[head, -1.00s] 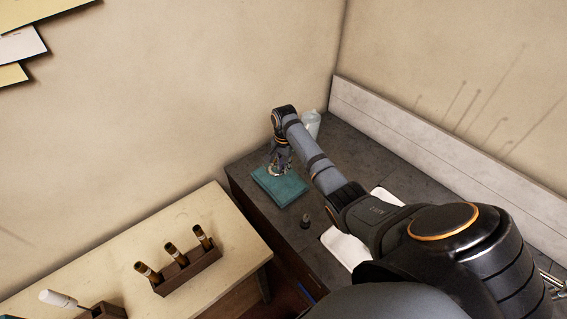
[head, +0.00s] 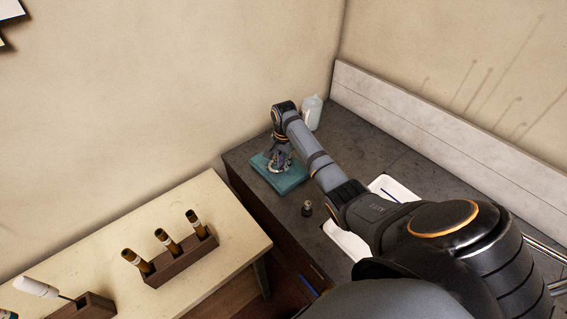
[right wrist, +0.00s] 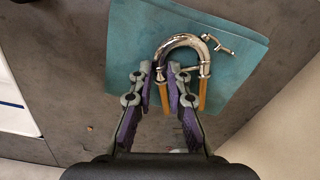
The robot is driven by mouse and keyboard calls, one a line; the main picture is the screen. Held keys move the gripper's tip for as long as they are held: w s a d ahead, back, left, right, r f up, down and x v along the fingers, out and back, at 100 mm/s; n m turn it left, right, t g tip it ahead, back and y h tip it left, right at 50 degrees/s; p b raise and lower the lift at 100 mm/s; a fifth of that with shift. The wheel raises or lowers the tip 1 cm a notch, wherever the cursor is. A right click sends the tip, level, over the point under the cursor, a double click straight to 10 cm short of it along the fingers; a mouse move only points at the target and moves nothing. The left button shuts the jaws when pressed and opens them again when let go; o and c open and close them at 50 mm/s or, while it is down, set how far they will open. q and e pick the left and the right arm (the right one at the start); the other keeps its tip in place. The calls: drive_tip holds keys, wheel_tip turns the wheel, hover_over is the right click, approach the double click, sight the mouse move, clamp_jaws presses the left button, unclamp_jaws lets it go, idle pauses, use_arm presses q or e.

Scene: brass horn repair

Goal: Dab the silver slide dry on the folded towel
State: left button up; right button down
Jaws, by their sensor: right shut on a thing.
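The silver slide (right wrist: 187,42) is a U-shaped tube with a small side fitting and brass-coloured legs. My right gripper (right wrist: 167,78) is shut on it, with the fingers on either side of one leg. The folded towel (right wrist: 130,35) is teal and lies flat under the slide; I cannot tell for sure whether the two touch. In the head view my right gripper (head: 277,160) points down over the towel (head: 293,181), and the slide shows only as a small shiny curve at the fingertips. My left gripper is out of view.
A translucent bottle (head: 313,112) stands behind the towel by the wall. A small dark object (head: 307,209) stands on the grey counter (head: 245,163) in front. A white basin (head: 347,240) is partly hidden by my arm. A wooden rack (head: 183,262) with three brass tubes sits on the pale table.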

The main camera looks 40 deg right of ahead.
drive_tip(key=shift+f, duration=0.45)
idle(0.4)
drive_tip(key=shift+r+p, duration=0.55)
drive_tip(key=shift+p, duration=0.35)
drive_tip(key=shift+f, duration=0.55)
idle(0.5)
drive_tip(key=shift+r+p, duration=0.6)
drive_tip(key=shift+p, duration=0.15)
drive_tip(key=shift+f, duration=0.55)
